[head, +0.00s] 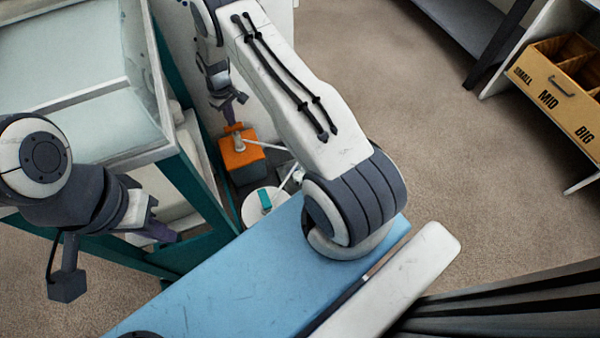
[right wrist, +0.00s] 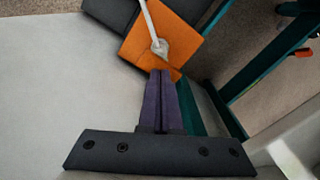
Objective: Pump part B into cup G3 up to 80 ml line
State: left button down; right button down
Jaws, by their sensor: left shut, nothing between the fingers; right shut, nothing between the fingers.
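An orange container (head: 243,165) with a pale pump head and long spout (head: 262,146) stands low beside the teal-framed cabinet. In the right wrist view the orange top (right wrist: 158,38) and pump head (right wrist: 160,50) lie just beyond my fingertips. My right gripper (head: 236,121) is shut and empty, close over the pump head; I cannot tell whether it touches. Its purple fingers are together in the right wrist view (right wrist: 160,75). My left gripper (head: 168,236) is shut and empty, left of the containers. I cannot make out cup G3, a part B label or an 80 ml line.
A white round container (head: 254,214) with a teal piece on top stands in front of the orange one. The teal-framed cabinet (head: 190,195) is at left. My right arm covers the area right of the containers.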

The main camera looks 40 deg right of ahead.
notch_tip(320, 180, up, 6)
jog(key=p, duration=0.4)
jog(key=shift+f, duration=0.1)
